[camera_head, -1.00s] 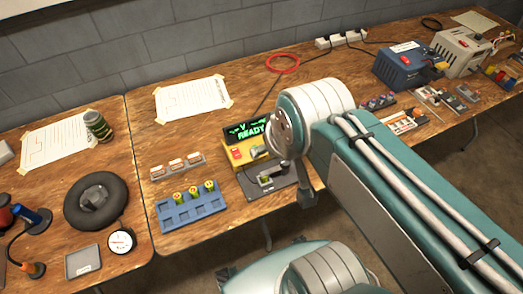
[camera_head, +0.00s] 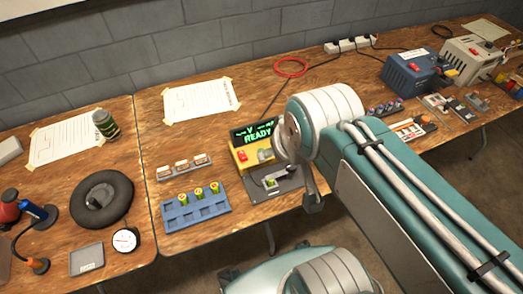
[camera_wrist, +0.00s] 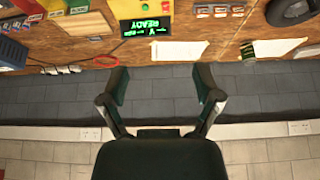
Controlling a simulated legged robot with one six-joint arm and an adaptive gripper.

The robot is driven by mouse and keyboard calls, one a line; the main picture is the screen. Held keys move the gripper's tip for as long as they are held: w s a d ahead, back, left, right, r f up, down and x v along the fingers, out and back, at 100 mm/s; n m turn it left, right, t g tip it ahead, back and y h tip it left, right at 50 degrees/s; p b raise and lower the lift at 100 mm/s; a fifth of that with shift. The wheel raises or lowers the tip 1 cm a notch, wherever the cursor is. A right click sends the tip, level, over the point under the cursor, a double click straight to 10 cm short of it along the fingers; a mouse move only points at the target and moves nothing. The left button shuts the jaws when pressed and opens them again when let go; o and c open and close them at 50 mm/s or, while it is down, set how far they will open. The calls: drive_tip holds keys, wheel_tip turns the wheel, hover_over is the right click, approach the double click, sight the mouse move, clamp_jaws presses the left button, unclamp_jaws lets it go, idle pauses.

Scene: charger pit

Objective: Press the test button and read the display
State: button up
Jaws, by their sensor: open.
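A yellow tester (camera_head: 246,167) stands on the wooden bench, with a dark display (camera_head: 258,133) on top. The display shows green characters, a "V" line above "READY". A red button (camera_head: 242,157) and a pale knob (camera_head: 265,155) are on the tester's front. In the wrist view the display (camera_wrist: 147,27) appears upside down near the top, with the tester's front cut off above it. My gripper (camera_wrist: 160,84) is open and empty, apart from the tester, its fingers over the wall area in the wrist view.
A blue rack (camera_head: 195,209) with several batteries stands left of the tester. A dark plate with a small device (camera_head: 272,183) lies in front of it. Behind are a taped paper (camera_head: 202,99) and a red cable ring (camera_head: 290,67). Blue charger (camera_head: 410,72) is at right.

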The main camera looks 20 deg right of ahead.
clamp_jaws()
idle(1.4)
